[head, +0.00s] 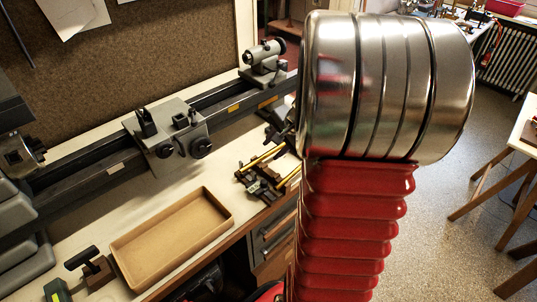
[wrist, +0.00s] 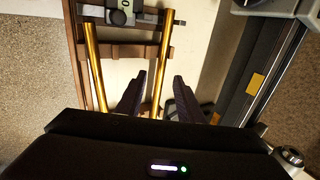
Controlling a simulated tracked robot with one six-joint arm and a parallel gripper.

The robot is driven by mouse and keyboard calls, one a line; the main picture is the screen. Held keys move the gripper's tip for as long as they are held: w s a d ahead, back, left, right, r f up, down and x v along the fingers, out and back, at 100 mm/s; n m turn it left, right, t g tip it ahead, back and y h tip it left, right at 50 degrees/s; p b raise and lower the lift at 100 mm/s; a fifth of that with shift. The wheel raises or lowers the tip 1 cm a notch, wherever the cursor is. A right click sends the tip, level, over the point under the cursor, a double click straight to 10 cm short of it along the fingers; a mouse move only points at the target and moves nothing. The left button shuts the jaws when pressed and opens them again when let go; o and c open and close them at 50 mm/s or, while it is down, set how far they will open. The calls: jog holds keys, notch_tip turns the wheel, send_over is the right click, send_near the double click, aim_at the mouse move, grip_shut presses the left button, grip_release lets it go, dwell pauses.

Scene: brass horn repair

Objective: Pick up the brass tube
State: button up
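Two brass tubes lie side by side on a dark rack on the bench. In the wrist view one tube (wrist: 95,65) is at the left and the other tube (wrist: 166,42) is near the middle. My gripper (wrist: 162,77) is open, with its two dark fingers apart on either side of the middle tube's line. I cannot tell the height gap between fingers and tube. In the head view the tubes (head: 262,158) show beside my arm, which hides part of the rack (head: 265,184) and most of my gripper.
A dark lathe bed (head: 90,165) with a carriage (head: 170,140) and tailstock (head: 265,58) runs along the back of the bench. An empty tan tray (head: 172,238) lies left of the rack. A grey block with a knob (wrist: 121,12) sits on the rack's far end.

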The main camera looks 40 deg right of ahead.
aim_at(267, 154)
jog(key=shift+x, duration=2.65)
jog(key=shift+d+r, duration=0.1)
jog(key=shift+d, duration=0.1)
jog(key=shift+c, duration=0.4)
grip_shut()
jog(key=shift+w, duration=0.1)
